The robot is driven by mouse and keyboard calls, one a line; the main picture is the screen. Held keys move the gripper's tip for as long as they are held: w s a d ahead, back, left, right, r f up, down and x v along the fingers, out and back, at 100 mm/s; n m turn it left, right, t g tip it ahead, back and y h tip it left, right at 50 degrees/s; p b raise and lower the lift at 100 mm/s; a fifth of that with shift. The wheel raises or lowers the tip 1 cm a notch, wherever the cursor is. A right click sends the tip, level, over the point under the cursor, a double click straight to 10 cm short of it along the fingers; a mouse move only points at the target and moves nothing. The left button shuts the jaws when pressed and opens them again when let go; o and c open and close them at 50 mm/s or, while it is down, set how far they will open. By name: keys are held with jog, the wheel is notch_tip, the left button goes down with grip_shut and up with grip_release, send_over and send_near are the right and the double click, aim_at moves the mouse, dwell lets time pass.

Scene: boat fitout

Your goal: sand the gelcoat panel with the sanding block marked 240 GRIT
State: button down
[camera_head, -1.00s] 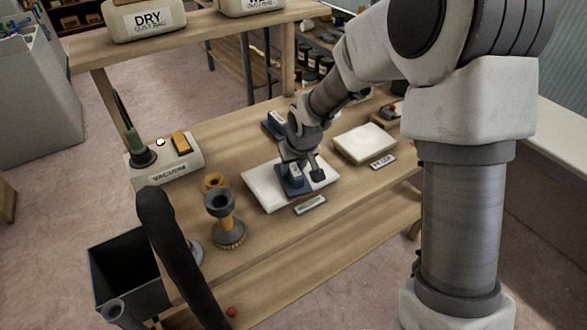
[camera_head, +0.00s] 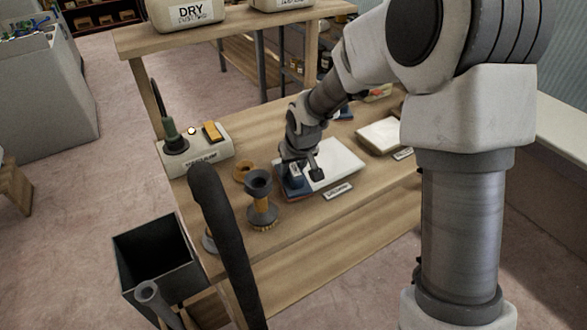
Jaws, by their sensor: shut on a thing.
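My gripper (camera_head: 299,170) is shut on a blue sanding block (camera_head: 297,188), pointing down at the table. The block is at the left end of a white panel (camera_head: 338,158) that lies flat on the wooden bench. It looks low against the panel, but I cannot tell whether it touches. Any grit mark on the block is too small to read. A small label plate (camera_head: 338,191) at the panel's front edge is not legible. A second pale panel (camera_head: 379,134) lies further right, with its own label plate (camera_head: 403,154).
An open dark bin (camera_head: 155,257) is at the left.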

jog(key=r+p, duration=0.1)
jog(key=r, duration=0.2)
jog(key=shift+s+a+p, duration=0.15)
jog(key=shift+a+p, duration=0.05)
jog(key=shift+p, duration=0.15)
jog(key=shift+r+p, duration=1.7)
jog(key=shift+r, duration=0.85)
